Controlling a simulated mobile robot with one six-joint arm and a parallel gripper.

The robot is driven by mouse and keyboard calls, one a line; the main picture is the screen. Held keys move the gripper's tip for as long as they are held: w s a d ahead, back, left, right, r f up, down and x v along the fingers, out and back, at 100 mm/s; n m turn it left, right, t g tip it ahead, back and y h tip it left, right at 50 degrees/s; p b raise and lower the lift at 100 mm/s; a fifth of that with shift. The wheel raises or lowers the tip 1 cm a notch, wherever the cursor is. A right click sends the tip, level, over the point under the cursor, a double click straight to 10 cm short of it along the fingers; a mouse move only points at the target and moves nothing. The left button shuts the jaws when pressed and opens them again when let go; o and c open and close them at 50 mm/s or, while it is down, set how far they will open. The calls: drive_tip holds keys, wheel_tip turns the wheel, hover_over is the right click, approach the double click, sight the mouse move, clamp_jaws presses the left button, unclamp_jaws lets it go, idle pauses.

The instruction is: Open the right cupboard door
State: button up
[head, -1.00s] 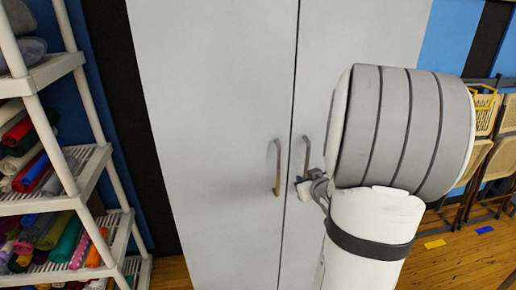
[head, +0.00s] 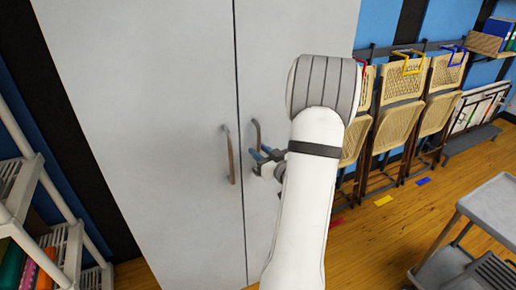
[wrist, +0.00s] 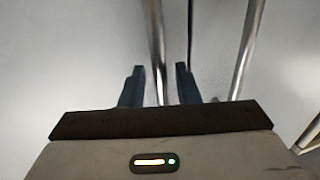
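The tall grey cupboard has two doors, both shut. The right door (head: 290,50) bears an upright metal handle (head: 256,133) beside the centre seam. The left door (head: 150,130) has a matching handle (head: 229,155). My gripper (head: 267,156) is at the lower part of the right handle, its fingers pointing at the door. In the wrist view, the fingers of my gripper (wrist: 159,84) are apart, with a handle bar (wrist: 156,40) running between them, nearer the left finger. I cannot tell whether it touches. The other handle (wrist: 247,50) stands to the right, across the dark seam.
A white shelf unit (head: 20,190) with coloured rolls stands left of the cupboard. Folded chairs (head: 400,110) hang or lean along the wall at right. A grey cart (head: 490,200) stands at lower right.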

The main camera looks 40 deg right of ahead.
drive_tip(key=shift+w, duration=0.55)
drive_tip(key=shift+c, duration=0.2)
clamp_jaws()
